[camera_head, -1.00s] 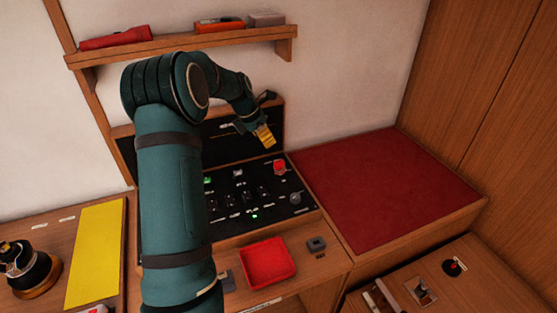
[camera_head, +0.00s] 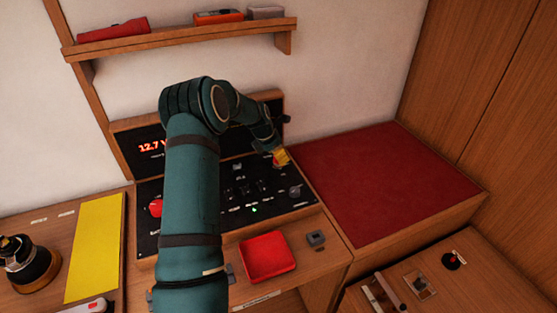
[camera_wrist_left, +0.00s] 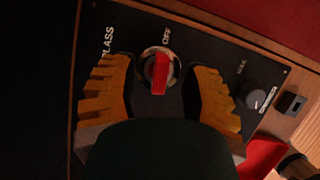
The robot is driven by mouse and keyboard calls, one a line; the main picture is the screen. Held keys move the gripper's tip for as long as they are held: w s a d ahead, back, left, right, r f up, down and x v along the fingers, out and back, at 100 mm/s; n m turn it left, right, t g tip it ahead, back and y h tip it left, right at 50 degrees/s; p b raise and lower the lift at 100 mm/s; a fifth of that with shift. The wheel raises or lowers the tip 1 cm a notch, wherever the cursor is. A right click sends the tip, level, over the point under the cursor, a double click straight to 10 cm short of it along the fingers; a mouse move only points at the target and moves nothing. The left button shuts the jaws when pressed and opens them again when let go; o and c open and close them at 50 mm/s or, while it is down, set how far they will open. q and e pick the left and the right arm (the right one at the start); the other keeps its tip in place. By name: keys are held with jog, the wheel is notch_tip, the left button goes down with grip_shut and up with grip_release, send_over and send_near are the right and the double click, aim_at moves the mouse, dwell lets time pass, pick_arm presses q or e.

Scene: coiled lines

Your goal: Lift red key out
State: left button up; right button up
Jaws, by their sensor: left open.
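The red key (camera_wrist_left: 160,76) sits in a round silver switch on the black panel (camera_wrist_left: 215,62), beside the label OFF. My left gripper (camera_wrist_left: 159,84) is open, with one ridged yellow finger on each side of the key and gaps between fingers and key. In the head view my left gripper (camera_head: 281,157) is over the right part of the control panel (camera_head: 222,208) and mostly hides the key there. My right gripper is not in view.
A grey knob (camera_head: 296,191) is on the panel near the key. A red tray (camera_head: 267,262) and a small grey block (camera_head: 316,238) lie in front. A dark red pad (camera_head: 385,185) is to the right. A shelf (camera_head: 190,40) is above.

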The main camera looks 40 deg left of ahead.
pick_arm(q)
jog(key=shift+w+f, duration=0.15)
jog(key=shift+f, duration=0.2)
grip_shut()
notch_tip(320, 180, up, 10)
jog(key=shift+r+p, duration=0.1)
jog(key=shift+p, duration=0.5)
